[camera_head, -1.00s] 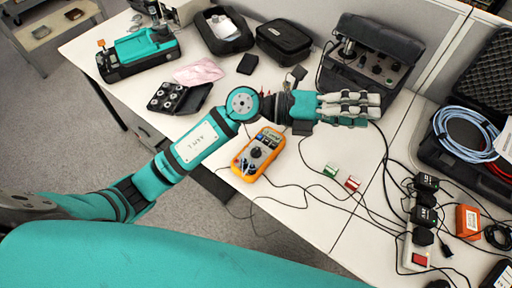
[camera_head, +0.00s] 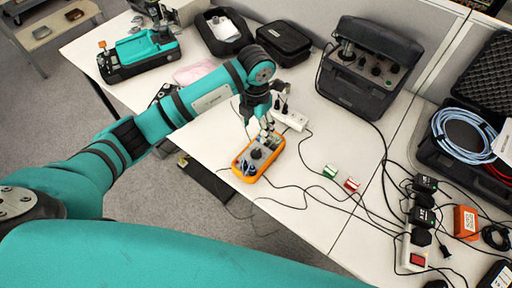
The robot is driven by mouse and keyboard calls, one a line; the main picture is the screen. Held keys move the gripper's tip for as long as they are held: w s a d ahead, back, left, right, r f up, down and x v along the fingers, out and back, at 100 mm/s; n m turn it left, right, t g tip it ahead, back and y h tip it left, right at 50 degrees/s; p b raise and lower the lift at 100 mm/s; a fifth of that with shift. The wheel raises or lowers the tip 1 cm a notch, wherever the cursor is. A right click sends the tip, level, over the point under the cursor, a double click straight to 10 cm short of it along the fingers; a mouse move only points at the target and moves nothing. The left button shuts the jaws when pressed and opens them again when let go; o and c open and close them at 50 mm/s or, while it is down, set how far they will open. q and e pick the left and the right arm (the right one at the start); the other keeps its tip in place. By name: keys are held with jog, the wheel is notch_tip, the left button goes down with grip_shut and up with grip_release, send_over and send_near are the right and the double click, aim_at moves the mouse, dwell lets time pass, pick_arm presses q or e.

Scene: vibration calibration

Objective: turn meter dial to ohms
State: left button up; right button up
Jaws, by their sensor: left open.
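The orange multimeter (camera_head: 243,176) lies on the white table near its front edge, with its dial (camera_head: 257,154) on the front face. My left gripper (camera_head: 258,133) points down over the upper part of the meter, and its fingers hide part of the display. The gripper is open with nothing between its fingers. I cannot tell whether the fingertips touch the meter. My right gripper is not in view.
Cables run right from the meter past a green block (camera_head: 330,171) and a red block (camera_head: 351,185). A dark control box (camera_head: 368,66) stands at the back.

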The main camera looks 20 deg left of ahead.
aim_at(256, 151)
pick_arm(q)
notch_tip(256, 151, down, 12)
jog(key=shift+d+f+p, duration=0.1)
jog(key=shift+p, duration=0.7)
jog(key=c, duration=1.2)
jog(key=shift+o, duration=0.2)
